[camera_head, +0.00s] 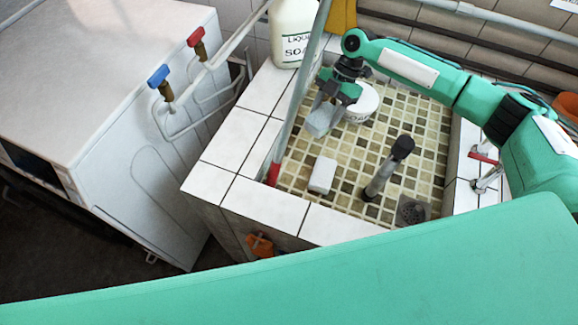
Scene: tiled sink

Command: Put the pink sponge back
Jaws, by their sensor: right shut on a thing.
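My right gripper (328,104) reaches in from the right over the back left of the tiled sink (416,140). It is shut on a pale grey-blue block (319,121), whose shape is partly covered by the fingers. Nothing plainly pink shows in this view, so I cannot tell whether the block is the sponge. A white block (322,175) lies on the sink floor in front of the gripper. My left gripper is out of view.
A white round container (362,104) stands just right of the gripper. A liquid soap bottle (293,32) stands on the back left rim. A grey pole with a red end (273,174) crosses the left rim.

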